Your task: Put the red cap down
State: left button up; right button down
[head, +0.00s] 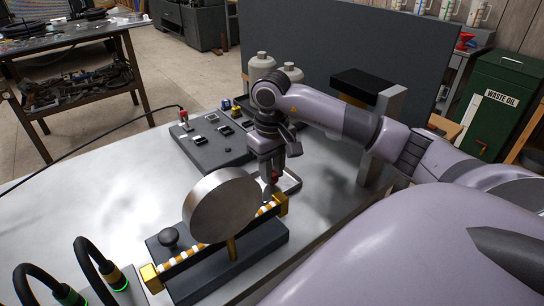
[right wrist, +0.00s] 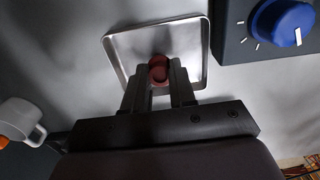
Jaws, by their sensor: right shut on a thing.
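The red cap (right wrist: 159,68) is a small dark-red round piece. It sits between the fingertips of my right gripper (right wrist: 158,78), which is shut on it. In the right wrist view the cap shows over a shallow square metal tray (right wrist: 203,55). I cannot tell whether it touches the tray floor. In the head view my right gripper (head: 271,177) points down at the tray (head: 292,184), beside the large metal disc, and a bit of red shows at its fingertips. The disc and the gripper hide part of the tray. My left gripper is not in view.
The large metal disc (head: 221,205) stands on a dark base with a yellow-and-white striped bar, close by the gripper. A dark control panel (head: 208,148) with switches lies behind. The blue knob (right wrist: 283,22) is right of the tray. Black hoses (head: 88,262) stand at front left.

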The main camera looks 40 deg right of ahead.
jog(key=shift+f, duration=0.1)
jog(key=c, duration=0.9)
grip_release()
notch_tip(320, 180, up, 12)
jog(key=shift+r+p, duration=0.15)
jog(key=shift+p, duration=0.15)
